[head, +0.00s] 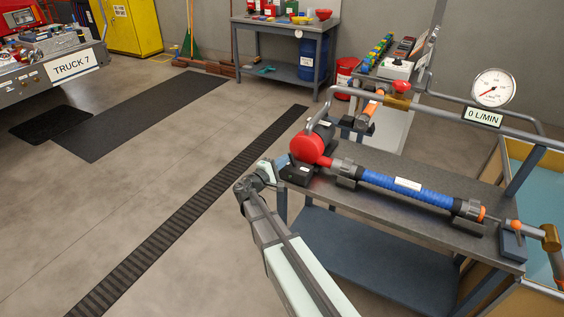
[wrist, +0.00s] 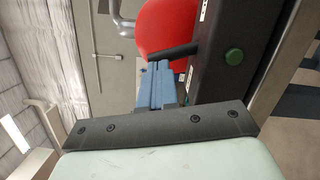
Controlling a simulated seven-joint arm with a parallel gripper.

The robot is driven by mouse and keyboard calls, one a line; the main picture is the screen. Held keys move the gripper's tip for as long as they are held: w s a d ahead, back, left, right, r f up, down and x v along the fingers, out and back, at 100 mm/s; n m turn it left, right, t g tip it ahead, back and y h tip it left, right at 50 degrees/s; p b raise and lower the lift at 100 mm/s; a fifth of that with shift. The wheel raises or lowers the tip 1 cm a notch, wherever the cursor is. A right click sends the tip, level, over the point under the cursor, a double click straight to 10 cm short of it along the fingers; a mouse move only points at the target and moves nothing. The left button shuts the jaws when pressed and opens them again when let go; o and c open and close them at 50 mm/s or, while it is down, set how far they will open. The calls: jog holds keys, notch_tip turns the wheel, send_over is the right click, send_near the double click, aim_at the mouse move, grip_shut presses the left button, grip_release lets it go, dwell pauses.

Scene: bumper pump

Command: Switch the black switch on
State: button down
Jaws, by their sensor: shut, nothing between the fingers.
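The red pump (head: 307,149) sits on a black box (head: 297,174) at the left end of the grey bench. My gripper (head: 284,161) is beside the box's left end. Its blue fingers (wrist: 162,82) are shut and empty, with the tips right at the lever; I cannot tell whether they touch.
A blue hose (head: 408,188) runs along the bench (head: 385,170) from the pump. A grey pipe rail (head: 400,103) stands behind it, with a round gauge (head: 493,88) and a display (head: 482,116) reading 0 L/MIN.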

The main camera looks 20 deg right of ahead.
jog(key=m, duration=0.1)
jog(key=s+d+r+m, duration=0.1)
jog(key=m, duration=0.3)
jog(key=s+d+m+y, duration=0.1)
jog(key=m, duration=0.1)
jog(key=shift+s+d+r+g, duration=0.15)
jog(key=shift+g, duration=0.25)
jog(key=w+a+r+v, duration=0.1)
jog(key=w+v, duration=0.1)
jog(key=v, duration=1.1)
jog(key=shift+r, duration=0.25)
jog(key=shift+w+a, duration=0.1)
jog(key=shift+n, duration=0.3)
